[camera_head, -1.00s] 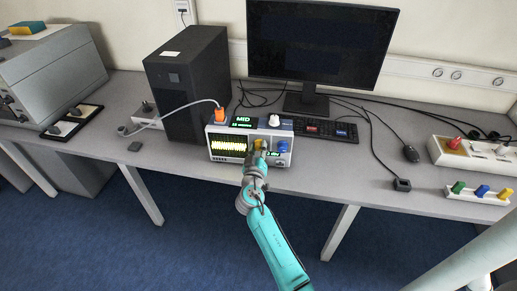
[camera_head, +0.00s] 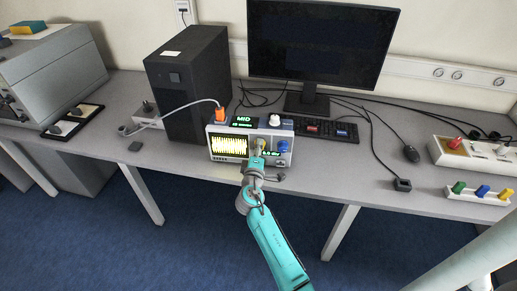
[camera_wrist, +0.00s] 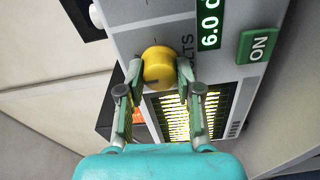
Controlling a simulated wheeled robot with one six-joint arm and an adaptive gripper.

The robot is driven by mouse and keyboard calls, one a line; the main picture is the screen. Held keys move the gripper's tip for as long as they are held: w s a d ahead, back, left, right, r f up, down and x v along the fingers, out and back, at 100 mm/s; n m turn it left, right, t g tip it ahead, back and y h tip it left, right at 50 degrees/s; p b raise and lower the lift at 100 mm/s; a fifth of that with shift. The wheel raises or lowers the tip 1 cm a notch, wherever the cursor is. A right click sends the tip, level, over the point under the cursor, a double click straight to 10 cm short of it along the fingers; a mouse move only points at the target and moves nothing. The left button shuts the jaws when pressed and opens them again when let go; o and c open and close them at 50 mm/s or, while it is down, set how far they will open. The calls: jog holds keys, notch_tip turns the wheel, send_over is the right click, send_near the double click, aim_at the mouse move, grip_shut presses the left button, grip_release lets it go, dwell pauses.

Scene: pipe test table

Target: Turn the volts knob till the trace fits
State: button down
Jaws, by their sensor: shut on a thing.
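The test instrument (camera_head: 215,130) stands on the bench, with a screen (camera_head: 229,146) at the left of its front. The yellow trace on it is a tall band of dense spikes filling much of the screen's height. The yellow volts knob (camera_wrist: 158,67) is in the wrist view, beside partly covered "VOLTS" lettering. My gripper (camera_wrist: 160,76) is shut on the knob, one finger on each side. In the head view my gripper (camera_head: 257,152) covers part of the knob. A green readout (camera_wrist: 209,24) starts with "6.0"; its end is cut off. A top display (camera_head: 243,121) reads "MID".
A blue knob (camera_head: 282,146) sits right of the gripper, and a white knob (camera_head: 274,120) on top. An orange plug (camera_head: 220,115) with a grey cable is at the top left. A black tower (camera_head: 188,85) and keyboard (camera_head: 335,130) stand close by. A green "ON" button (camera_wrist: 258,45) is near the readout.

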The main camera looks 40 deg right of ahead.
jog(key=n, duration=0.5)
jog(key=shift+a+f, duration=0.1)
dwell(0.5)
jog(key=c, duration=0.8)
grip_release()
jog(key=shift+o, duration=0.2)
jog(key=v, duration=1.2)
